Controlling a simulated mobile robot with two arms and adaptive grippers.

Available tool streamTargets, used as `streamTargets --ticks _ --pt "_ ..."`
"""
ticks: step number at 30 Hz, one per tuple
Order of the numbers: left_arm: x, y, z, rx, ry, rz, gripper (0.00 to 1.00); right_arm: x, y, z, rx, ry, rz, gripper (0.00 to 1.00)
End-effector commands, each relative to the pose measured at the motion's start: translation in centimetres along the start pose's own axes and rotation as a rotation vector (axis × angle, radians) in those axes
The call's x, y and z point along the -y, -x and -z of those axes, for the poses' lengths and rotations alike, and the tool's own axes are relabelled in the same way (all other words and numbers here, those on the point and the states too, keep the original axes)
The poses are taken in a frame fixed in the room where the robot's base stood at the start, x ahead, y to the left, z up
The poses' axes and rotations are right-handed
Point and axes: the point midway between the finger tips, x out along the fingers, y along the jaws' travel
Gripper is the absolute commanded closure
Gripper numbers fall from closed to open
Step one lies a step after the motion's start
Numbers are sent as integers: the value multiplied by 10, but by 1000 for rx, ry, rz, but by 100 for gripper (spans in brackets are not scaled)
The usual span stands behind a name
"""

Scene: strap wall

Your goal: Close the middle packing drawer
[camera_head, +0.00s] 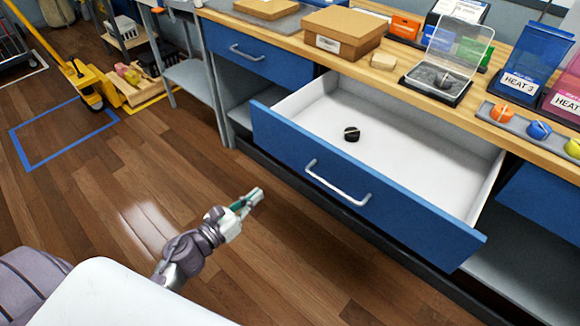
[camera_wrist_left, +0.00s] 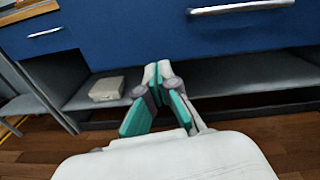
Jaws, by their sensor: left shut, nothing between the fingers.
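The middle drawer (camera_head: 340,190) stands pulled out from the bench, with a blue front and a silver bar handle (camera_head: 337,184). Its white inside holds one small black knob-like object (camera_head: 351,134). My left gripper (camera_head: 254,196) is shut and empty, in front of the drawer's left part and apart from the handle. In the left wrist view, the gripper (camera_wrist_left: 157,72) points at the lower edge of the blue drawer front (camera_wrist_left: 190,45). The handle (camera_wrist_left: 240,7) shows at the upper right there. My right gripper is not in view.
A shut blue drawer (camera_head: 262,55) lies to the left, and another blue front (camera_head: 545,205) to the right. The wooden benchtop (camera_head: 375,78) carries boxes, a clear-lidded case (camera_head: 440,80) and coloured knobs. Wood floor (camera_head: 120,180) is free at the left.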

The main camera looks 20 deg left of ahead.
Motion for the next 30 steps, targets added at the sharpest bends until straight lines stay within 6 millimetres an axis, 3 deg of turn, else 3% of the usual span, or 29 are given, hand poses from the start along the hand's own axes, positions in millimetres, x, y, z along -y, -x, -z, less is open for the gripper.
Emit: streamTargets --ticks 3,10,21,30 --pt "7 -2 -13 28 -129 34 100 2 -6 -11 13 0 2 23" --pt "9 -29 -21 33 -147 36 100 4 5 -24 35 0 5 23" --pt "12 -107 -22 32 -140 35 100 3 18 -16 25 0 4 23" --pt "13 -139 -20 31 -140 34 100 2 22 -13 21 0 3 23"
